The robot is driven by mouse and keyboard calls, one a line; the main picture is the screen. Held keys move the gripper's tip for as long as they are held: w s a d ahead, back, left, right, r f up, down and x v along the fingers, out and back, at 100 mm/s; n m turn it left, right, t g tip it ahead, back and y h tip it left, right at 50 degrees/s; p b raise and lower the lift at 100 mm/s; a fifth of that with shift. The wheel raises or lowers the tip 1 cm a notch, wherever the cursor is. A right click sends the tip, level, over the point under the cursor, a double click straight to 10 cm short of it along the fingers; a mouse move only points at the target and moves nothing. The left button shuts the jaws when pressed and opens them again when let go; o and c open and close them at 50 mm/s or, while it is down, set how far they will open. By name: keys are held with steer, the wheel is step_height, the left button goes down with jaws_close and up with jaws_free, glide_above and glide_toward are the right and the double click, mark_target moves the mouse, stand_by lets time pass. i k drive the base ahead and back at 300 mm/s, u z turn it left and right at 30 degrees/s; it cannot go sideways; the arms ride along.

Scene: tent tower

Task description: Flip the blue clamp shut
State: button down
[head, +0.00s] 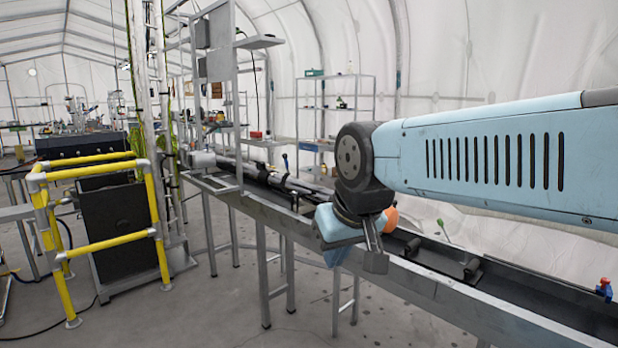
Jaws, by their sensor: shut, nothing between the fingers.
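My gripper (375,260) is shut and empty, pointing down over the near edge of the bench. My gripper and wrist hide part of the bench and most of an orange part (390,218) behind them.
A green-tipped lever (441,226) rises behind the bench on the right. A dark pipe (255,172) lies along the bench's far section. A grey metal frame (222,90) stands over it. Yellow railings (100,205) and a dark cabinet (118,225) stand left. Floor between is open.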

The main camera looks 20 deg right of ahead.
mark_target(285, 156)
steer(key=z, duration=0.35)
steer(key=k, duration=1.3)
steer(key=u, duration=0.5)
steer(key=i, duration=2.25)
steer(key=z, duration=0.65)
